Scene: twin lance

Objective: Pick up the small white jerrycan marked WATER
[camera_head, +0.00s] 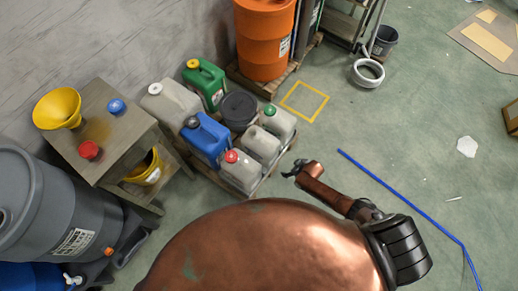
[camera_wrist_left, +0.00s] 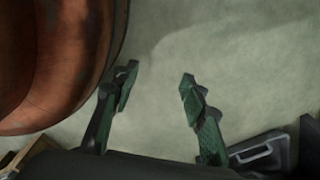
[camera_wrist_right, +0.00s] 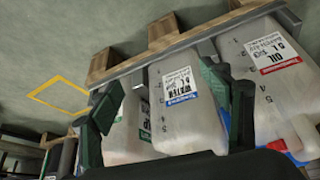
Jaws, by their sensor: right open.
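The small white jerrycan marked WATER (camera_wrist_right: 185,95) has a blue stripe on its label and shows between my right fingers in the right wrist view. In the head view it appears to be the middle small can (camera_head: 262,145) on the pallet. A similar can marked OIL (camera_wrist_right: 270,75) stands beside it, and another white can (camera_wrist_right: 125,130) is on its other side, partly hidden by a finger. My right gripper (camera_head: 294,171) is open and empty, to the right of the cans and apart from them. My left gripper (camera_wrist_left: 159,78) is open and empty above bare floor.
A blue jerrycan (camera_head: 207,139), a green one (camera_head: 205,82), a larger white one (camera_head: 172,103) and a dark round container (camera_head: 238,109) crowd the pallet behind. A wooden stand (camera_head: 118,138) is at left. Floor to the right is mostly clear, with a blue line (camera_head: 400,200).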

